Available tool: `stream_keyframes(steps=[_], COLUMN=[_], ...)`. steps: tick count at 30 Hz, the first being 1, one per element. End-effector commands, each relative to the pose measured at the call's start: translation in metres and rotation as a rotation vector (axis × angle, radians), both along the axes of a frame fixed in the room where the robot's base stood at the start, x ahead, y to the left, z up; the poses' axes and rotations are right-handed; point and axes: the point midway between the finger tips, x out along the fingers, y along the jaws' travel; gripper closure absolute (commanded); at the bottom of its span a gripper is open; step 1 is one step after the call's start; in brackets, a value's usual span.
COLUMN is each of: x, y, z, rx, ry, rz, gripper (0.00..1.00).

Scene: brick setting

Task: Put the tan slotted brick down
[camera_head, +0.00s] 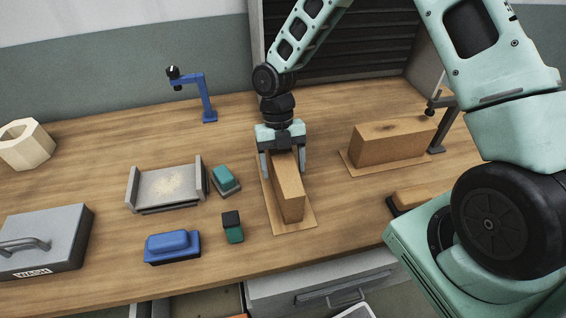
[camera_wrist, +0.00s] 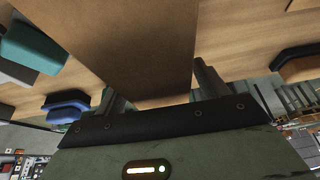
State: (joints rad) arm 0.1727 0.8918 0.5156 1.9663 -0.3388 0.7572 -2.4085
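A long tan brick (camera_head: 289,190) is at the middle of the bench, above a thin brown mat (camera_head: 305,218). I cannot tell whether its underside touches the mat. My gripper (camera_head: 284,165) points down over the brick's far end, with one finger on each side, closed against it. In the wrist view the brick (camera_wrist: 125,40) fills the space between the fingers (camera_wrist: 160,92). No slot is visible on the faces I see. A second tan brick (camera_head: 390,142) lies on another brown mat (camera_head: 352,163) to the right.
Left of the brick are a teal-topped block (camera_head: 224,177), a small dark-and-green block (camera_head: 232,228), a blue brush-like block (camera_head: 172,245) and a grey tray (camera_head: 165,186). A grey case (camera_head: 45,240) is far left. A blue stand (camera_head: 207,100) is behind. Bare wood separates the two mats.

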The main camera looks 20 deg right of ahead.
Motion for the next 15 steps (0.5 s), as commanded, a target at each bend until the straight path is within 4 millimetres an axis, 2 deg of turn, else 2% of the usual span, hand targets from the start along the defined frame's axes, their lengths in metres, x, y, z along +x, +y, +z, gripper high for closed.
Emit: stream_keyframes(steps=[8, 11, 15], x=[0.002, 0.008, 0.019], y=[0.000, -0.002, -0.004], z=[0.005, 0.017, 0.043], rx=[0.000, 0.001, 0.001], ry=[-0.001, -0.004, -0.006], rz=[-0.001, -0.004, -0.003], gripper=[0.27, 0.27, 0.27])
